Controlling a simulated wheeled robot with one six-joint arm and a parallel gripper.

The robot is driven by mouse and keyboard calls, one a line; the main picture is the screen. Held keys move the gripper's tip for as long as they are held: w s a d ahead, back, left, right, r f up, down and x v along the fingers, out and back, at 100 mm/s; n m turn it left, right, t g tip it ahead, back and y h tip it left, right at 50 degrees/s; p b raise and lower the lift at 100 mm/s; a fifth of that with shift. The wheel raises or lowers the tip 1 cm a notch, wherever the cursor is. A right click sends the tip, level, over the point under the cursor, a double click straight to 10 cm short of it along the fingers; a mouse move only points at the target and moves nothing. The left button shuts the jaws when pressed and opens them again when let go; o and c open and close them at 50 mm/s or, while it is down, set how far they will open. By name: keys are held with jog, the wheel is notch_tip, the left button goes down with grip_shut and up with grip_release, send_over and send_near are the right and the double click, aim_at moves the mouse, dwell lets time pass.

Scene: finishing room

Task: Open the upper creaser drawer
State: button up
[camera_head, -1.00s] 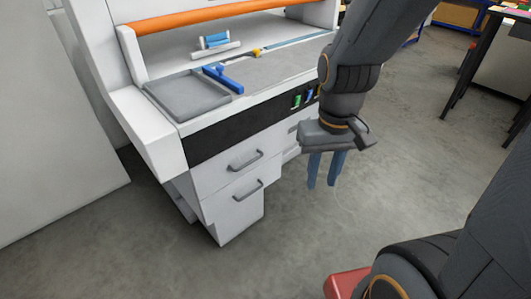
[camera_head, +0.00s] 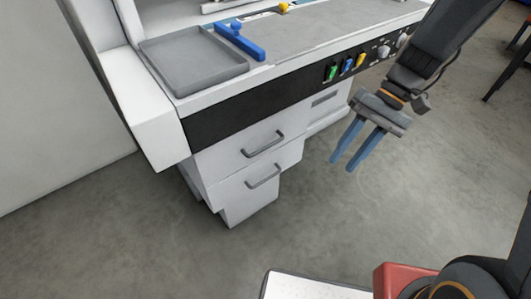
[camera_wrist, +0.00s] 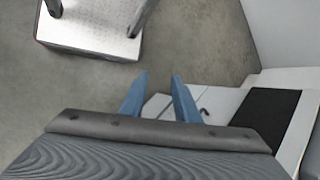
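The creaser is a white machine with a black front panel (camera_head: 235,117). Under it are two white drawers, both looking shut. The upper drawer (camera_head: 222,158) has a grey bar handle (camera_head: 263,146), and the lower drawer (camera_head: 240,200) has a similar handle (camera_head: 263,177). My gripper (camera_head: 341,163) has two blue fingers, spread apart and empty, in the air to the right of the drawers. In the wrist view the open fingers (camera_wrist: 160,82) point past the white drawer fronts, and a small dark handle shows at the right finger.
A grey tray (camera_head: 192,68) and a blue lever (camera_head: 240,42) lie on the creaser top. Green, blue and yellow switches (camera_head: 346,66) and knobs sit on the front panel. Grey floor (camera_head: 200,255) is clear before the drawers. A white wall or panel stands at left.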

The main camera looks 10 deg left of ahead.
jog(key=w+a+f+g+y+b, duration=0.2)
jog(key=w+a+f+y+b, duration=0.2)
jog(key=w+a+f, duration=0.3)
jog(key=n+y+b, duration=0.2)
jog(key=y+b, duration=0.2)
jog(key=y, duration=0.3)
send_near(264, 148)
jog(key=a, duration=0.3)
jog(key=shift+g, duration=0.3)
jog(key=x, duration=0.5)
jog(key=f+x, duration=0.1)
jog(key=x, duration=0.1)
jog(key=shift+s, duration=0.5)
jog(key=shift+c, duration=0.2)
grip_shut()
